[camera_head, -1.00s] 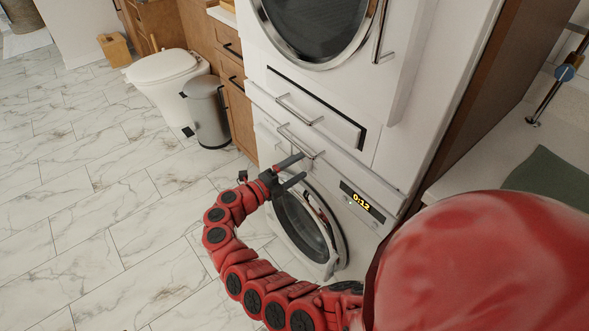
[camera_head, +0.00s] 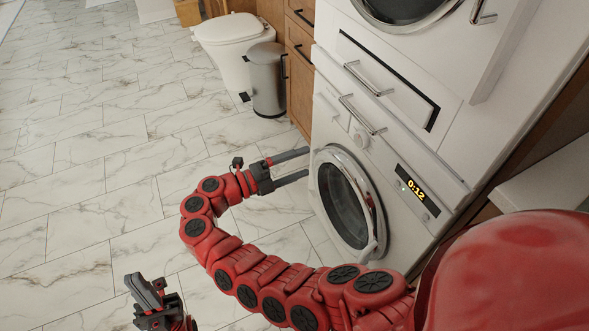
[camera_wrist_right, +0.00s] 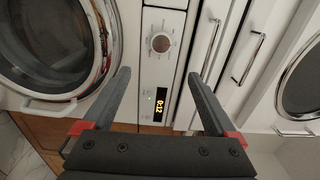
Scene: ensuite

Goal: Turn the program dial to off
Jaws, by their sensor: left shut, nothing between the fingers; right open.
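The program dial (camera_head: 361,137) is a small round knob on the white front panel of the lower washing machine (camera_head: 325,130). It shows larger in the right wrist view (camera_wrist_right: 161,43), with marks around it; its setting is too small to read. The lit display (camera_head: 416,189) reads 0:12. My right gripper (camera_head: 308,161) is open and empty, left of the dial and apart from it in the head view. In the right wrist view the dial lies beyond the gap between its fingers (camera_wrist_right: 158,75). My left gripper (camera_head: 147,290) is shut and empty, low at the left over the floor.
The round washer door (camera_head: 348,200) is shut below the dial. Drawer handles (camera_head: 362,115) stick out just above the panel. A grey bin (camera_head: 267,80) and a toilet (camera_head: 228,45) stand further back. The marble floor at left is clear.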

